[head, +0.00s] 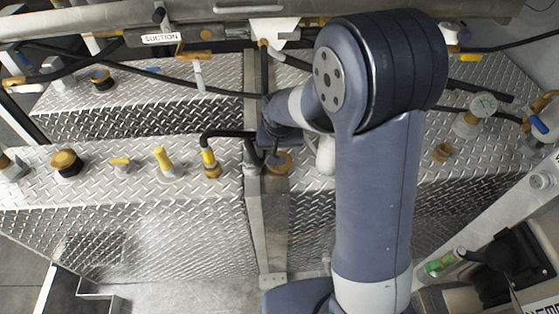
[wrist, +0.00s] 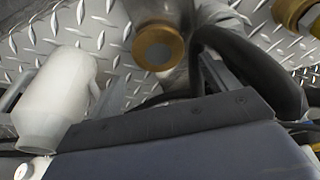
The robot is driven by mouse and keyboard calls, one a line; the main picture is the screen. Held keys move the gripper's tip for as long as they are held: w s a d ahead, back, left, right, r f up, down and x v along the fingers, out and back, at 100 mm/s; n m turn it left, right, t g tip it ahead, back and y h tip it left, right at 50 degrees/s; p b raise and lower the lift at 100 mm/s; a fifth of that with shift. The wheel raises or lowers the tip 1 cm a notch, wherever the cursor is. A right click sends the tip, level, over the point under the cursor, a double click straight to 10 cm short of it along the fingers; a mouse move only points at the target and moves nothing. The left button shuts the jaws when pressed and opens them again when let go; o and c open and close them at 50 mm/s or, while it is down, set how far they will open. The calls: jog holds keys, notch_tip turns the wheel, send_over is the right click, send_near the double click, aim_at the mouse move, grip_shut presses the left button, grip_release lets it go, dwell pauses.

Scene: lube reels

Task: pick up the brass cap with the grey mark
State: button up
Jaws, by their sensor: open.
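A round brass cap with a grey disc in its middle (wrist: 158,45) shows at the top centre of the wrist view, beyond the jaws. A brass cap (head: 280,163) shows in the head view on the tread-plate top, just right of the metal divider and partly covered by my gripper; its mark cannot be made out there. My gripper (head: 271,150) is open beside and above this cap, with nothing seen between its jaws.
A white plastic bottle-like part (wrist: 57,95) stands close to the gripper, also seen in the head view (head: 326,155). A black hose with a yellow-collared fitting (head: 209,160) lies left of the gripper.

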aim_at(280, 161)
jog(key=shift+p+x, duration=0.8)
jog(key=shift+x, duration=2.4)
jog(key=shift+d, duration=0.1)
jog(key=c, duration=0.8)
jog(key=shift+r, duration=0.1)
